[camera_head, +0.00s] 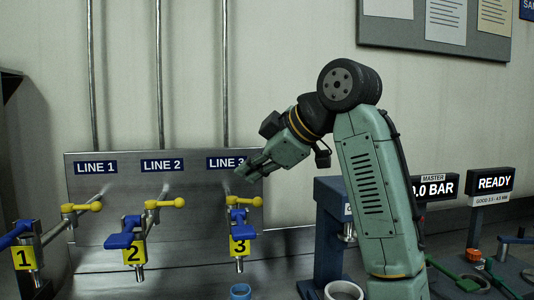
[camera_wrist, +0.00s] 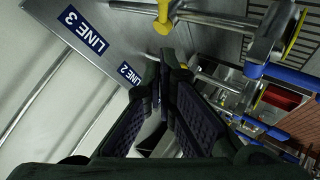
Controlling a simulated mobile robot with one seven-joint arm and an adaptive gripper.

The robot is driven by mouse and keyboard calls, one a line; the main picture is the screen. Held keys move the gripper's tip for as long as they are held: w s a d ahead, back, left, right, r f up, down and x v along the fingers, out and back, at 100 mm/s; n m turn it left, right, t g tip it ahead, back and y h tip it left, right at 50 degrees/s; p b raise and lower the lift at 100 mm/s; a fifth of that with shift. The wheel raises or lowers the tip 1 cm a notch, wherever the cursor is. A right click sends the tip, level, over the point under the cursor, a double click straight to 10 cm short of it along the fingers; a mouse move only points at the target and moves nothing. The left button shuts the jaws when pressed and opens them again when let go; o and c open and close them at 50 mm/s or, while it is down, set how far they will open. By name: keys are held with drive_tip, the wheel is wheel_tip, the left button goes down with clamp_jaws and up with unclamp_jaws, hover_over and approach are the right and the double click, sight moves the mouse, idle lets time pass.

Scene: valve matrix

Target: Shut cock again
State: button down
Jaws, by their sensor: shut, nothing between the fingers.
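Three valve sets stand on a grey panel, numbered 1, 2 and 3, under the LINE 1, LINE 2 and LINE 3 labels. Blue handles show at tap 1 (camera_head: 12,237), tap 2 (camera_head: 119,240) and tap 3 (camera_head: 243,234). My gripper (camera_head: 246,172) is shut and empty, in front of the panel just above the line 3 lever. In the wrist view its fingers (camera_wrist: 164,66) are together; a yellow lever (camera_wrist: 163,17) shows beyond them, apart from them.
A small blue cup (camera_head: 240,291) stands below tap 3. A blue-grey stand (camera_head: 330,222) and a white ring-shaped rim (camera_head: 343,290) are to its right. The MASTER display (camera_head: 433,188) is partly hidden by my arm. A READY display (camera_head: 494,183) stands farther right.

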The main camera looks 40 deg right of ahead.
sight(234, 198)
drive_tip(key=shift+w+d+f+p, duration=0.25)
drive_tip(key=shift+w+f, duration=0.25)
drive_tip(key=shift+f, duration=0.25)
drive_tip(key=shift+w+d+f+p, duration=0.1)
drive_tip(key=shift+w+d+f, duration=0.3)
drive_tip(key=shift+f, duration=0.4)
drive_tip(key=shift+w+d+f+p, duration=0.25)
drive_tip(key=shift+w+f, duration=0.3)
drive_tip(key=shift+f, duration=0.2)
drive_tip(key=shift+a, duration=0.15)
